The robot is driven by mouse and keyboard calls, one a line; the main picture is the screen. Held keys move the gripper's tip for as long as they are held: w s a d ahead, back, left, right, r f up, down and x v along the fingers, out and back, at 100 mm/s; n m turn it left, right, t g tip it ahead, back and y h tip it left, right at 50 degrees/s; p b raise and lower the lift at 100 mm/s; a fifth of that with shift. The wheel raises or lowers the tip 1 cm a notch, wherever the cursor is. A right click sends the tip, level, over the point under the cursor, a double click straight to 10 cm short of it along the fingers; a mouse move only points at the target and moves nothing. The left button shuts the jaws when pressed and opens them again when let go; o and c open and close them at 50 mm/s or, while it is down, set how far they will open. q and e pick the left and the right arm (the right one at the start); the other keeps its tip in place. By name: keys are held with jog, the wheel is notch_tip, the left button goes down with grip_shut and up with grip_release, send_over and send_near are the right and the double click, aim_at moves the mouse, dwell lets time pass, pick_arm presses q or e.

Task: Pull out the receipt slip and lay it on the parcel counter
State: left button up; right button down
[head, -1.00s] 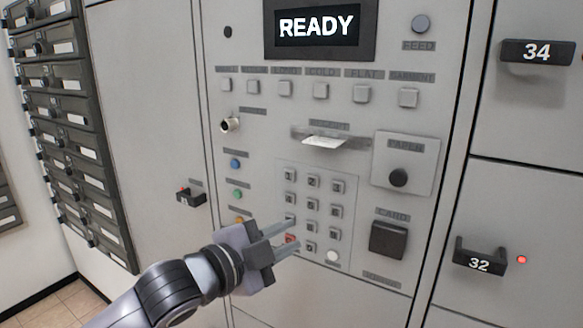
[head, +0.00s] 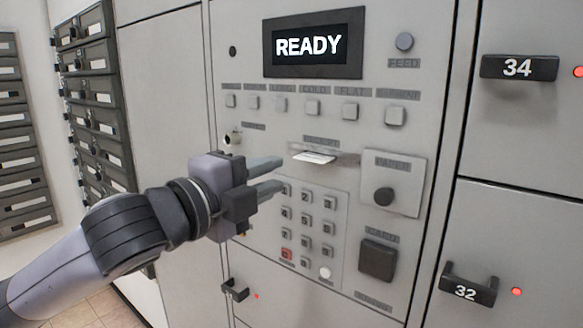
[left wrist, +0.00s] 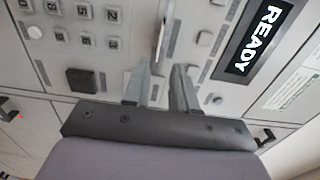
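The white receipt slip (head: 314,157) sticks out of the receipt slot in the middle of the locker panel, under the READY screen. My left gripper (head: 283,175) is in front of the panel, to the left of the slip and slightly lower. Its two fingers are apart with nothing between them. In the left wrist view the slip (left wrist: 161,40) shows edge-on just beyond the open fingertips (left wrist: 166,72), and no contact is visible. The parcel counter is not in view. My right gripper is not in view.
The screen (head: 308,46) reads READY above a row of square buttons. Locker handles 34 (head: 518,67) and 32 (head: 467,291) stick out at the right.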

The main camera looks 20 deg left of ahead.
aim_at(307, 160)
pick_arm(q)
jog(key=shift+p+x, duration=0.8)
jog(key=shift+x, duration=4.65)
jog(key=shift+f, duration=0.1)
grip_shut()
jog(key=shift+s, duration=0.1)
jog(key=v, duration=0.9)
